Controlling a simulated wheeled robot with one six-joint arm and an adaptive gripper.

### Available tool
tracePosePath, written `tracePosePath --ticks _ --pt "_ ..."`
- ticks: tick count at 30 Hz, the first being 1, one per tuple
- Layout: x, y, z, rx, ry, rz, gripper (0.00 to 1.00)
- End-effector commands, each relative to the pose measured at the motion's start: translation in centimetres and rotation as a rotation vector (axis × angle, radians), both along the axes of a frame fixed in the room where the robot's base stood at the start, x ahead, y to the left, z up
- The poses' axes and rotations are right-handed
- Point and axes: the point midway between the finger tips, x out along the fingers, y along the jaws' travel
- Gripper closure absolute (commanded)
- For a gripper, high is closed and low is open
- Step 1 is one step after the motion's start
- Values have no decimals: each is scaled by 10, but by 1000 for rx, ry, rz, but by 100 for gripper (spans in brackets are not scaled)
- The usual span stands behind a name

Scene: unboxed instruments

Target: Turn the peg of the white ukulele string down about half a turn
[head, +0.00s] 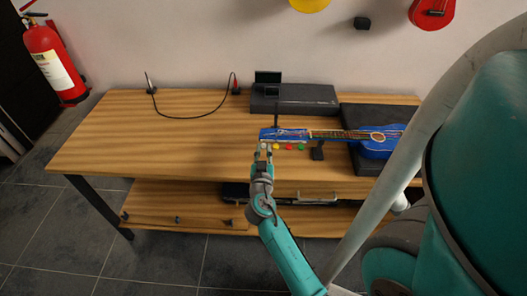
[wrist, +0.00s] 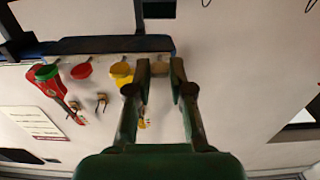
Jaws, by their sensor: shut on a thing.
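A blue ukulele (head: 376,150) lies across the right part of the table, its headstock (head: 270,133) pointing left. Yellow (head: 276,146), red (head: 288,147) and green (head: 301,147) pegs stick out along the headstock's near side. My gripper (head: 263,150) is at the leftmost peg, at the headstock's end. In the wrist view the headstock (wrist: 105,45) runs across the top, and the pale white peg (wrist: 160,68) shows between my fingers, which are shut on it. The fingers partly hide this peg. The yellow peg (wrist: 121,70) is close beside the left finger.
A dark grey device (head: 295,99) stands behind the headstock. The ukulele's body rests on a black pad (head: 368,115), with a black neck support (head: 318,152) nearby. A black cable (head: 195,116) lies at the back left. The left of the wooden table (head: 150,150) is clear.

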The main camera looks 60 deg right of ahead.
Motion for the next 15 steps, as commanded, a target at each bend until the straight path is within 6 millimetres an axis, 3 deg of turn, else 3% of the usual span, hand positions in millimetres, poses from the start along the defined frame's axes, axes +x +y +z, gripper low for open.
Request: tracePosePath --ticks 15 --pt "0 0 0 11 -28 0 100"
